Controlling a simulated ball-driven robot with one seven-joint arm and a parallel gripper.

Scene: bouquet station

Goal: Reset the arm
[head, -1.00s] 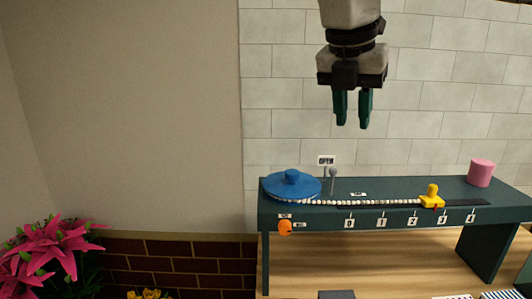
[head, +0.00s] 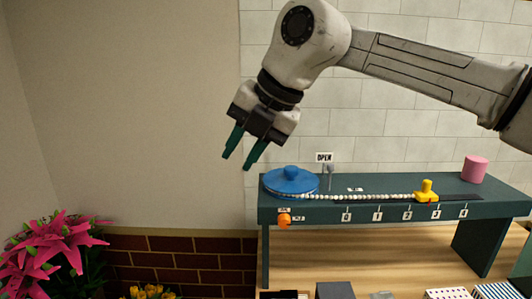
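My gripper (head: 238,161) is in the upper middle of the head view, held in the air to the left of and above the dark green shelf. Its two green fingers point down and slightly left. They are apart with nothing between them. My arm reaches in from the right edge and bends down at the wrist. The gripper touches nothing that I can see.
The dark green shelf (head: 390,209) carries a blue lidded disc (head: 291,182), a yellow slider (head: 425,192) by a numbered scale, and a pink cylinder (head: 474,169). An orange knob (head: 284,220) is on its front. Pink flowers (head: 48,250) stand lower left.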

